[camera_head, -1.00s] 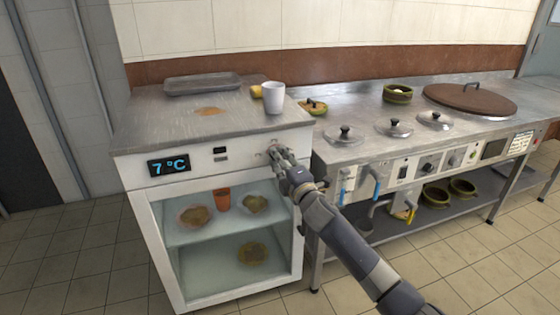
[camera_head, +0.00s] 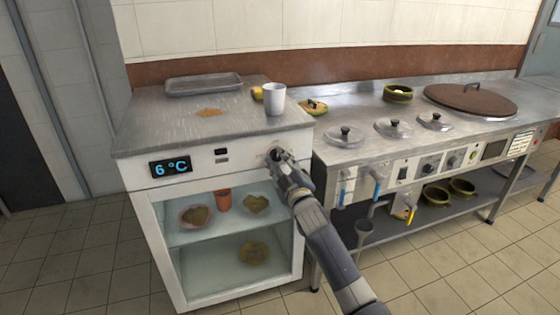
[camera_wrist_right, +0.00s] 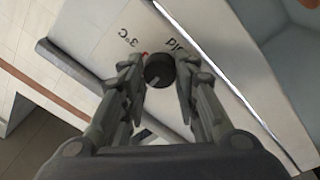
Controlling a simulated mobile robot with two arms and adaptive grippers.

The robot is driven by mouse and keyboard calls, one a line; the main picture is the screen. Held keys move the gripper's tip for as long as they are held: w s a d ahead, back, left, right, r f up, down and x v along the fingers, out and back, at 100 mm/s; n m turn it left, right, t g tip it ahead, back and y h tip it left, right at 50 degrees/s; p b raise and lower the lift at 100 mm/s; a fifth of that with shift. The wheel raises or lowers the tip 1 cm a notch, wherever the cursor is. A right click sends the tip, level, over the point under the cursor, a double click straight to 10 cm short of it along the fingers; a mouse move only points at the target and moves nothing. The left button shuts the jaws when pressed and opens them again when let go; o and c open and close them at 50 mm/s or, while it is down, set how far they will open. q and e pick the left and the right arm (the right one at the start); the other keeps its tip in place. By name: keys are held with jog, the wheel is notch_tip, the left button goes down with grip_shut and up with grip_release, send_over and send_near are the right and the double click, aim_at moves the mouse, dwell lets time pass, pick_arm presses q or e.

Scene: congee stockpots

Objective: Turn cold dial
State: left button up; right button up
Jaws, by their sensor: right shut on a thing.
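The cold dial (camera_wrist_right: 159,70) is a dark round knob on the white front panel of the refrigerated cabinet (camera_head: 228,158). In the right wrist view it sits between the two fingers, with "3°C" printed near it. My right gripper (camera_head: 277,156) reaches the panel's right end in the head view; in the right wrist view the gripper (camera_wrist_right: 160,72) is shut on the dial. The blue display (camera_head: 171,166) at the panel's left reads 6 °C. My left gripper is not in view.
On the cabinet top stand a white cup (camera_head: 274,98) and a grey tray (camera_head: 203,84). Bowls and an orange cup (camera_head: 223,200) sit inside. To the right, a steel counter holds several lids (camera_head: 345,135) and a large brown lid (camera_head: 470,98). Tiled floor in front is clear.

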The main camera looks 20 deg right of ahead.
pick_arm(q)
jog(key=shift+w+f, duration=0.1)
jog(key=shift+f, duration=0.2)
pick_arm(e)
jog(key=shift+m, duration=0.3)
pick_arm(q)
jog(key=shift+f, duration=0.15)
pick_arm(e)
jog(key=o, duration=1.1)
jog(key=shift+f, duration=0.1)
jog(key=s, duration=0.4)
jog(key=s+f, duration=0.1)
jog(key=s, duration=0.7)
jog(key=shift+d+f, duration=0.15)
jog(key=shift+d, duration=0.1)
jog(key=shift+f, duration=0.1)
